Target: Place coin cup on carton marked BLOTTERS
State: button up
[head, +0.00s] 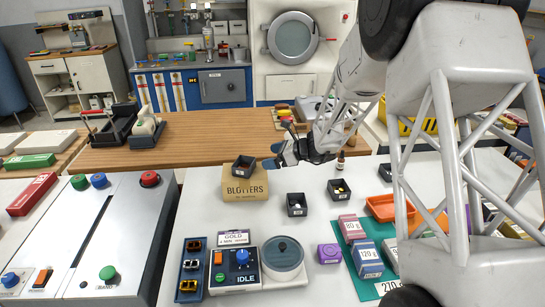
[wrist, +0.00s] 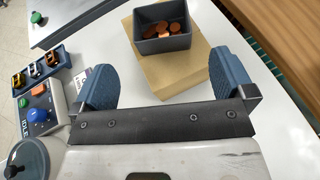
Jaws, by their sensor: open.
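The carton marked BLOTTERS (head: 246,192) is a tan box on the white counter. A dark grey square cup (head: 243,166) sits upright on its top. The wrist view shows this coin cup (wrist: 165,45) with copper coins inside, and the tan carton (wrist: 172,82) under it. My gripper (head: 274,156) is beside the carton, to the right of the cup in the head view. In the wrist view my gripper (wrist: 160,75) is open and empty, its blue fingers spread wide. The cup is beyond the fingers, apart from both.
Two similar dark cups, one with whitish contents (head: 297,206) and one with yellow contents (head: 339,190), stand right of the carton. A purple box (head: 329,254) and an orange tray (head: 388,208) are at right. Counter between is partly clear.

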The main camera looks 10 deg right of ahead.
jog(key=shift+r, duration=0.1)
jog(key=s+r+n+g+h, duration=0.2)
jog(key=s+r+n, duration=0.35)
jog(key=s, duration=0.65)
jog(key=s+r+n+g+h, duration=0.25)
jog(key=s+r+n, duration=0.3)
jog(key=s, duration=0.55)
jog(key=s+d+r+n+h, duration=0.1)
jog(key=s+d+n+h, duration=0.1)
jog(key=s, duration=0.6)
jog(key=s+d+r+n+t+h, duration=0.1)
jog(key=s+d+n+h, duration=0.2)
jog(key=s, duration=0.6)
jog(key=s+d+r+n+t+h, duration=0.1)
jog(key=s+d+n+h, duration=0.2)
jog(key=s+n, duration=0.3)
jog(key=s, duration=0.3)
jog(key=shift+s+r, duration=0.15)
jog(key=shift+r, duration=0.25)
